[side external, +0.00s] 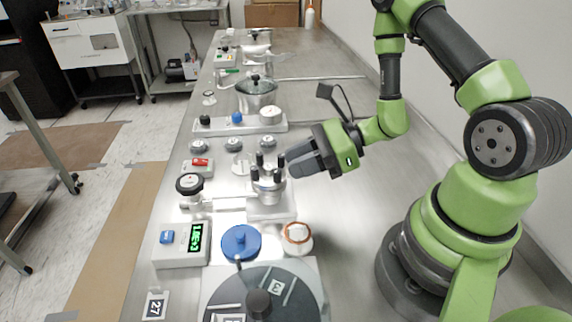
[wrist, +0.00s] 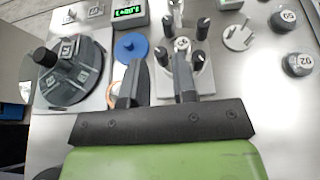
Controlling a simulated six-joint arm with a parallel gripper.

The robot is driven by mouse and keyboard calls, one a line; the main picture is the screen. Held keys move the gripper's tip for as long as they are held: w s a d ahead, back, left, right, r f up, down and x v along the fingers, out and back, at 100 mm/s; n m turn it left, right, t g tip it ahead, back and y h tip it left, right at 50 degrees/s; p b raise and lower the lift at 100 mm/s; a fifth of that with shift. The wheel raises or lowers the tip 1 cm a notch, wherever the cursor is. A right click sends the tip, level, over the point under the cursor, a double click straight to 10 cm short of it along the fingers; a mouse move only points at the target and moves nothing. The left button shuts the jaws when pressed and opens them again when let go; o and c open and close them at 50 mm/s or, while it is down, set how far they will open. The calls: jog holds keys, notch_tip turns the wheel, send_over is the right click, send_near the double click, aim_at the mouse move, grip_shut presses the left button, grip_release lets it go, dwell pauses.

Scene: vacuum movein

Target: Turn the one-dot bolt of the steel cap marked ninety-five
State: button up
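A steel cap (side external: 267,184) with several upright black-topped bolts sits on a light block mid-bench. In the wrist view the cap (wrist: 183,43) shows a small label among its bolts, too small to read surely. One black bolt (wrist: 203,28) stands at its upper right and another (wrist: 201,56) at its lower right. I cannot make out the dots on the bolts. My gripper (side external: 291,162) is just right of the cap in the side view. It is open, with nothing between its fingers (wrist: 158,85). The fingers partly overlap the cap's near side in the wrist view.
A green-lit display box (side external: 182,244), a blue lid (side external: 241,242), an orange-rimmed jar (side external: 298,236) and a dark round turntable (side external: 262,292) lie nearer the camera. Small numbered discs (wrist: 298,65) and a pot (side external: 256,95) stand beyond. Bench to the right is clear.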

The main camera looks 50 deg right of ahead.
aim_at(277, 175)
jog(key=shift+x, duration=1.25)
grip_shut()
jog(key=shift+s+a+m+t+h, duration=0.1)
jog(key=shift+m+t+h, duration=0.6)
jog(key=shift+m, duration=0.1)
grip_release()
